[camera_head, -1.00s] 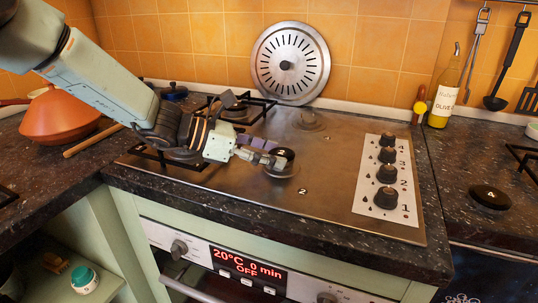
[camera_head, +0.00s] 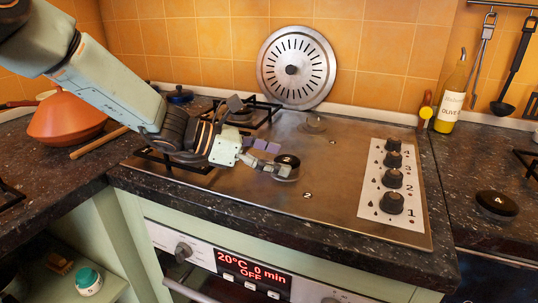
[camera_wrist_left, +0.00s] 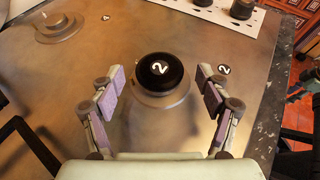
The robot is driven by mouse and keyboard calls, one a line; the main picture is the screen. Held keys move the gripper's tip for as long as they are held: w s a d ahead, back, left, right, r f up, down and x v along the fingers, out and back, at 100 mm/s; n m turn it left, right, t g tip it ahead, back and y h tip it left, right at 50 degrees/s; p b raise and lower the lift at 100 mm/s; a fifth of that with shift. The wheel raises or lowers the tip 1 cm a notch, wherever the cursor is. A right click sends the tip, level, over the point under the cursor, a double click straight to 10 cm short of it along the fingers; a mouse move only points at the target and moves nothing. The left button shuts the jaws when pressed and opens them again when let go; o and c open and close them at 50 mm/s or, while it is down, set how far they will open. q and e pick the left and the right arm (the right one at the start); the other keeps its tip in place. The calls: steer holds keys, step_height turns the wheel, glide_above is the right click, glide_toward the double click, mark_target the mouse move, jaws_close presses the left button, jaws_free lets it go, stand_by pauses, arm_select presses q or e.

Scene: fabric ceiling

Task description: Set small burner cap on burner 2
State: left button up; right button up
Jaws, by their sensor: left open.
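The small black burner cap (camera_head: 287,161), marked 2, sits on the round burner base (camera_wrist_left: 160,98) near the "2" mark on the steel hob. In the left wrist view the cap (camera_wrist_left: 160,71) looks flat and roughly centred on the base. My left gripper (camera_head: 272,167) is low over the hob at the cap. In the wrist view its purple-padded fingers (camera_wrist_left: 162,88) are spread, one on each side of the cap, with gaps between pads and cap. The base is partly hidden under the cap. My right gripper is not in view.
A row of knobs (camera_head: 392,178) stands at the hob's right. Black pan supports (camera_head: 170,160) lie at the left. Another black cap (camera_head: 497,204), marked 4, lies on the right counter. A round metal lid (camera_head: 297,67) leans on the tiles. An oil bottle (camera_head: 450,97) stands behind.

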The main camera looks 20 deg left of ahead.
arm_select(q)
steer(key=shift+w+r, duration=0.1)
steer(key=shift+r, duration=0.15)
steer(key=shift+a+r+p, duration=0.2)
steer(key=shift+a+p, duration=0.05)
steer(key=shift+p, duration=0.1)
steer(key=p+v, duration=0.6)
steer(key=v, duration=0.4)
steer(key=shift+s+r, duration=0.25)
steer(key=shift+s, duration=0.05)
steer(key=shift+s+a+p, duration=0.2)
steer(key=shift+a+p, duration=0.25)
steer(key=shift+p, duration=0.25)
steer(key=shift+s+a, duration=0.1)
